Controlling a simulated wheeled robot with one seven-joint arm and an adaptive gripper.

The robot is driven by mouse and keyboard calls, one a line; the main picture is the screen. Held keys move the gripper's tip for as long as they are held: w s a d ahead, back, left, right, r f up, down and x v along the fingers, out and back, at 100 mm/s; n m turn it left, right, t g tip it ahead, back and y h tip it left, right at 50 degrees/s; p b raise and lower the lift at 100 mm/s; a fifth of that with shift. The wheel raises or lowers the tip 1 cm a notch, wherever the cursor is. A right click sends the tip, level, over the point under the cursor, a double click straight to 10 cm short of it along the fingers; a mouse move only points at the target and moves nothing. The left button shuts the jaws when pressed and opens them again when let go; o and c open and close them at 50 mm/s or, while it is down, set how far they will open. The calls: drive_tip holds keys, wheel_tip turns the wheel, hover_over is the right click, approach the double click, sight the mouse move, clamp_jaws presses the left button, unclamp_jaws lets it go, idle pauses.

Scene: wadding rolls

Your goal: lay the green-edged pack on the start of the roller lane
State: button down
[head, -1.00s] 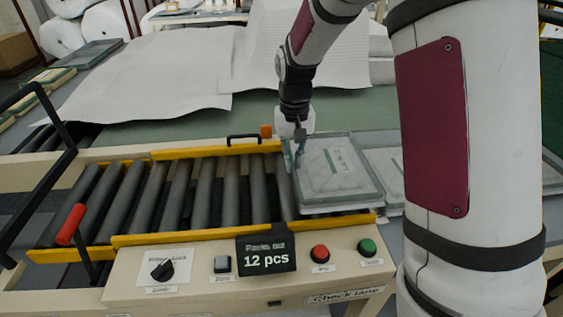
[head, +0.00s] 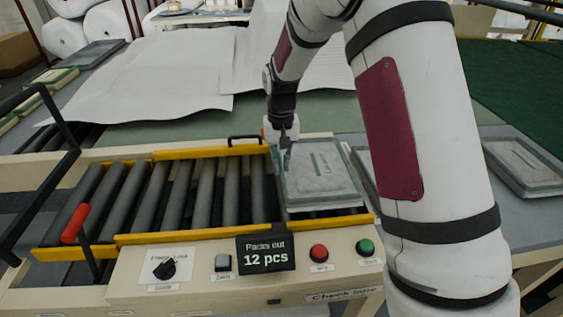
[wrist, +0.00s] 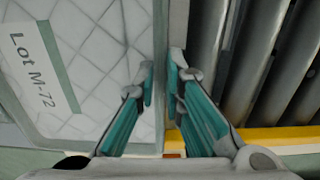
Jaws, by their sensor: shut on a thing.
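The green-edged pack (head: 322,183) is a flat quilted pad in a clear wrap with a grey-green border. It lies level at the right end of the roller lane (head: 190,195), its left part over the last rollers. Whether it rests on them or hangs just above cannot be told. My gripper (head: 287,158) is shut on its left edge. In the wrist view the teal fingers (wrist: 160,92) pinch the border of the pack (wrist: 95,75), with its "Lot M-72" label at left and the rollers (wrist: 250,70) close at right.
Yellow rails (head: 180,234) edge the lane. The front panel holds a "12 pcs" sign (head: 266,254), a red button (head: 319,251) and a green button (head: 365,247). A red-handled lever (head: 75,223) stands at left. Another pack (head: 525,165) lies at far right. The rollers left of my gripper are clear.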

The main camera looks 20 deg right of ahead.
drive_tip(key=shift+f, duration=0.4)
drive_tip(key=shift+f, duration=0.2)
drive_tip(key=c, duration=1.7)
unclamp_jaws()
drive_tip(key=shift+r, duration=0.1)
